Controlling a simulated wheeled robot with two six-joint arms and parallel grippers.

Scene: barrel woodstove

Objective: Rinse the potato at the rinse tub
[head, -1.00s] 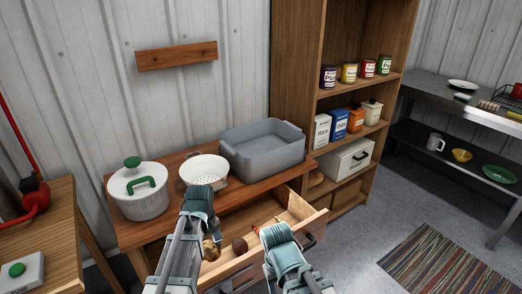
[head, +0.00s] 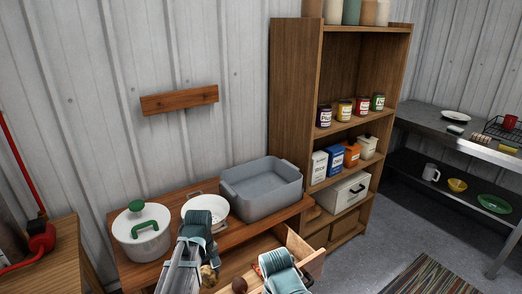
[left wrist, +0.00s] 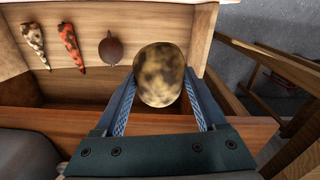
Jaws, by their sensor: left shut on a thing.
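My left gripper (left wrist: 160,112) is shut on the potato (left wrist: 152,88), a mottled yellow-brown lump between its two fingers. In the head view the potato (head: 208,274) shows just past my left wrist, over the open drawer. The grey rinse tub (head: 260,205) stands on the wooden counter, behind and to the right of the potato. Its inner floor is only partly visible. My right gripper (head: 283,274) is near the drawer's right side; its fingers are hidden, so its opening cannot be told.
The open drawer (left wrist: 95,85) holds a dark round vegetable (left wrist: 111,48) and two carrot-like roots (left wrist: 72,45). A white colander (head: 190,208) and lidded pot (head: 142,235) stand left of the tub. A tall shelf (head: 295,100) rises at its right.

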